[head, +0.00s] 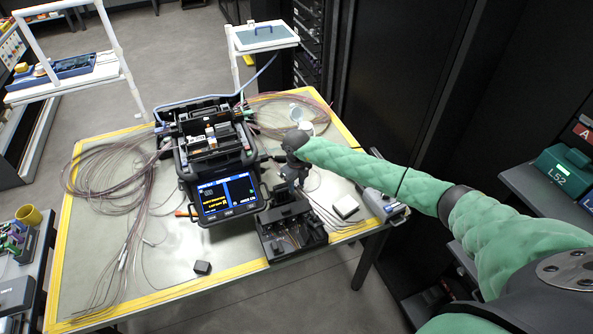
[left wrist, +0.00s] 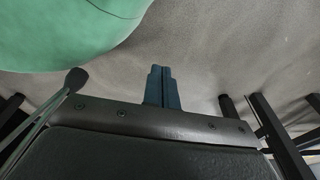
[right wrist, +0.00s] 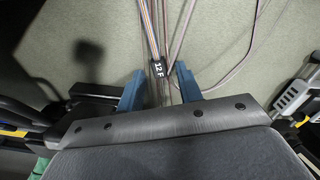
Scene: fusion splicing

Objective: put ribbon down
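A multicoloured ribbon (right wrist: 149,28) with a black "12 F" tag (right wrist: 158,69) runs down from the top of the right wrist view, over the pale tabletop. My right gripper (right wrist: 160,85) has its blue fingers spread, one on each side of the tag, with gaps showing. In the head view my right gripper (head: 291,180) hangs between the fusion splicer (head: 224,194) and the right table edge, above a black device (head: 291,233); its fingertips are hard to make out. My left gripper (left wrist: 161,88) has its fingers together, with nothing between them, over the floor; it is outside the head view.
Coiled fibres (head: 105,178) cover the table's left side, and more lie behind the splicer. A small white box (head: 346,207) and a grey-blue device (head: 382,203) sit near the right edge. A small black block (head: 203,267) lies at the front. Bare tabletop (head: 185,255) shows front left.

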